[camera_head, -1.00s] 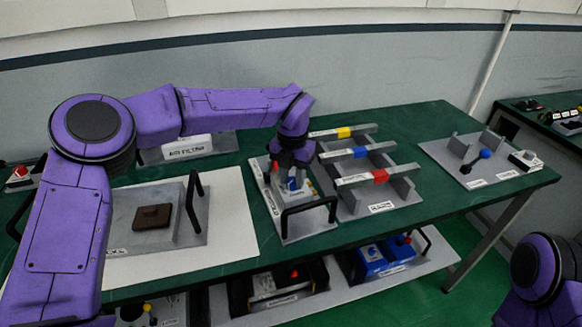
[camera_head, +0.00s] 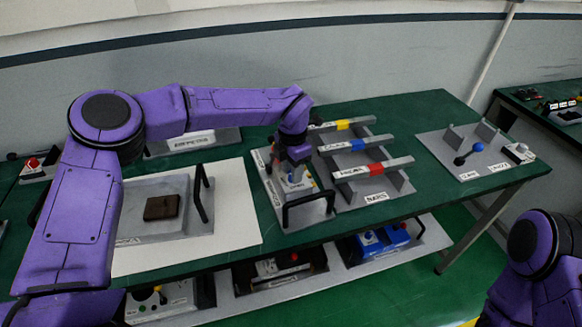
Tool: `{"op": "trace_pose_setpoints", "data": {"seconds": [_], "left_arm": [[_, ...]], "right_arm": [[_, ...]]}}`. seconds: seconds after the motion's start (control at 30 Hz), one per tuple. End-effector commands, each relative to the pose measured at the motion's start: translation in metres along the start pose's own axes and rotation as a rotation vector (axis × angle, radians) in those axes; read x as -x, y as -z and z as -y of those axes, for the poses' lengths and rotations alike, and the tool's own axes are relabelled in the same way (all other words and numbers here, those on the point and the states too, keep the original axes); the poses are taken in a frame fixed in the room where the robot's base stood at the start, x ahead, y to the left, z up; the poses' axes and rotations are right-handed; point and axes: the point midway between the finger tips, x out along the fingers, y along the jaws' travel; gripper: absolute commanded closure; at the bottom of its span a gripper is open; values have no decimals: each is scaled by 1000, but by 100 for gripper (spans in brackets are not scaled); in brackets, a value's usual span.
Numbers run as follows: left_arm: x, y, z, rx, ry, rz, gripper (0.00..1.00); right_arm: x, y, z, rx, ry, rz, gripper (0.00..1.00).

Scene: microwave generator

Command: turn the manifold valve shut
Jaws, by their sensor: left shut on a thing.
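My left gripper (camera_head: 297,172) points down over a grey panel unit (camera_head: 300,215) with a black bar handle at the middle of the green table. It is shut on a small part of that unit. The part looks like the manifold valve, but the gripper and wrist hide most of it, so its angle cannot be told. Small blue and yellow parts show around the fingertips. My right arm shows at the lower right edge; its gripper is out of view.
A rack with yellow, blue and red banded bars (camera_head: 365,172) stands just right of the unit. A black bar handle (camera_head: 200,195) on a grey plate rises to its left. A blue-knobbed lever (camera_head: 478,147) sits far right. Boxes fill the lower shelf.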

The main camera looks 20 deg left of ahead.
Motion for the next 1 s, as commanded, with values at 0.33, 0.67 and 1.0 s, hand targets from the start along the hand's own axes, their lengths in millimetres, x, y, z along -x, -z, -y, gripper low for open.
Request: {"op": "trace_pose_setpoints", "data": {"seconds": [0.33, 0.67, 1.0], "left_arm": [[-4, 1, 3, -8, 6, -7, 95], [-2, 1, 1, -3, 3, -3, 39], [44, 0, 0, -1, -1, 2, 39]], "right_arm": [[0, 0, 0, 0, 0, 0, 57], [0, 0, 0, 0, 0, 0, 57], [-14, -6, 1, 0, 0, 0, 57]]}}
